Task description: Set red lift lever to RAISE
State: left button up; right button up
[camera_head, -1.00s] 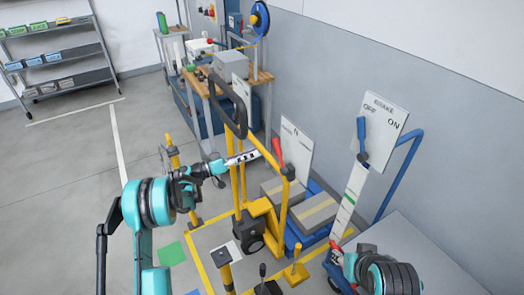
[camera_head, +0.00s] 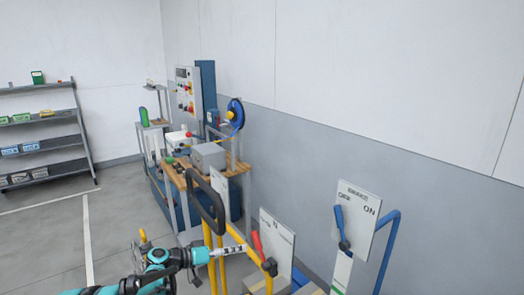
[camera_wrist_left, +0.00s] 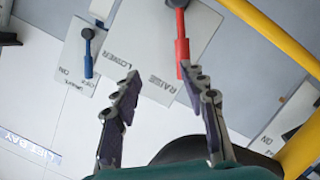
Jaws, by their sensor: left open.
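The red lift lever (camera_head: 258,245) stands tilted up and left from its dark pivot in front of a white plate (camera_head: 282,240) in the head view. In the left wrist view the red lever (camera_wrist_left: 181,38) lies across its plate, which reads LOWER and RAISE. My left gripper (camera_head: 238,249) is just left of the lever in the head view. In the wrist view its open fingers (camera_wrist_left: 160,80) show, and the right fingertip overlaps the lever's lower end. I cannot tell whether they touch. My right gripper is not in view.
A blue brake lever (camera_head: 341,225) stands on a white OFF/ON plate (camera_head: 362,208) to the right. A black loop handle (camera_head: 207,200) on yellow posts stands close behind my left gripper. A workbench (camera_head: 238,170) is behind, and shelves (camera_head: 40,118) stand far left.

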pick_arm(q)
jog(key=s+r+n+g+y, duration=0.1)
jog(key=s+y, duration=0.3)
jog(key=s, duration=0.5)
jog(key=s+r+n+y, duration=0.2)
jog(key=s+y, duration=0.1)
jog(key=s, duration=0.6)
jog(key=s+a+f+y, duration=0.2)
jog(key=s+a+y, duration=0.1)
jog(key=s, duration=0.5)
jog(key=s+a+f+y, duration=0.2)
jog(key=s+a, duration=0.3)
jog(key=s, duration=0.3)
jog(key=shift+s+f+n+t+y, duration=0.2)
jog(key=shift+n+t+y, duration=0.15)
jog(key=shift+y, duration=0.45)
